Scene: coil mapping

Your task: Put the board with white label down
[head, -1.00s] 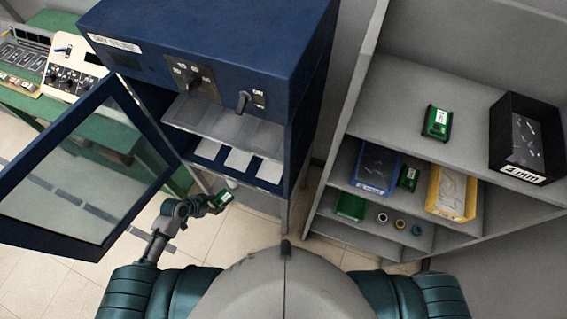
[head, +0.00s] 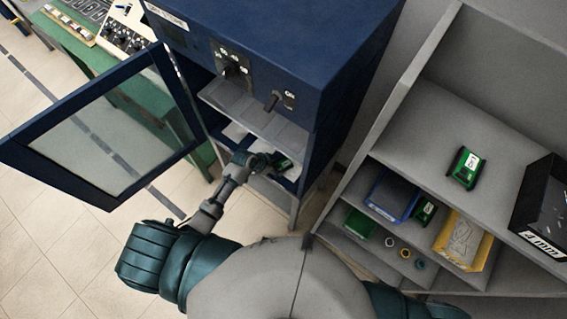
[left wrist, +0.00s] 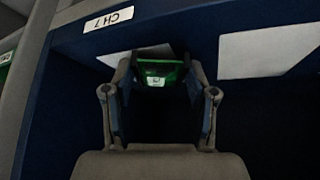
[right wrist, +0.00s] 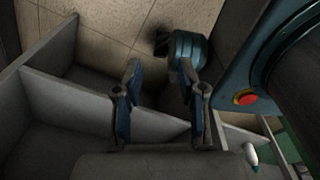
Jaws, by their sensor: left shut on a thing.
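My left gripper (head: 262,162) is shut on a green board (head: 283,162) at the opening of the blue cabinet (head: 330,115), by its lower shelf. In the left wrist view the board (left wrist: 158,78) with a small white label is between the fingertips, over the dark blue shelf close to a white pad (left wrist: 265,52). I cannot tell whether the board touches the shelf. My right gripper (right wrist: 158,72) is open and empty in the right wrist view. It is not visible in the head view.
The cabinet's glass door (head: 110,130) stands open at left. A "CH 7" label (left wrist: 108,20) marks the shelf. At right, a grey rack holds another green board (head: 466,168), a black "4 mm" bin (head: 545,205), a blue bin (head: 392,194) and a yellow bin (head: 463,240).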

